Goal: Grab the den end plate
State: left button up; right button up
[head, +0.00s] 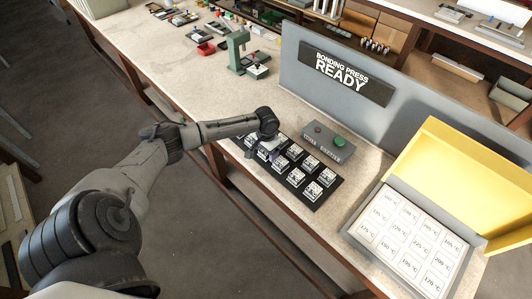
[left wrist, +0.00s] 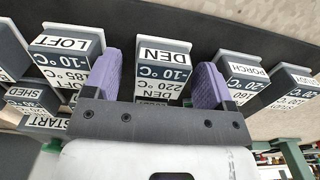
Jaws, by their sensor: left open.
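The den end plate (left wrist: 163,62) is a dark and white block labelled DEN, with -10 °C and 220 °C below the name. In the left wrist view it stands in the middle, between the two purple fingers of my left gripper (left wrist: 158,66). The fingers are open, with a visible gap on each side of the plate. In the head view my left gripper (head: 268,147) is over the far-left part of the black tray (head: 322,203) and hides some of its blocks. My right gripper is in neither view.
Neighbouring blocks labelled LOFT (left wrist: 66,42) and PORCH (left wrist: 242,70) stand close on both sides. A grey control box (head: 328,142) is behind the tray. A grey panel reading BONDING PRESS READY (head: 345,75) and a yellow-lidded case (head: 440,175) stand to the right.

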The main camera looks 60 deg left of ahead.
pick_arm(q)
jog(key=c, duration=1)
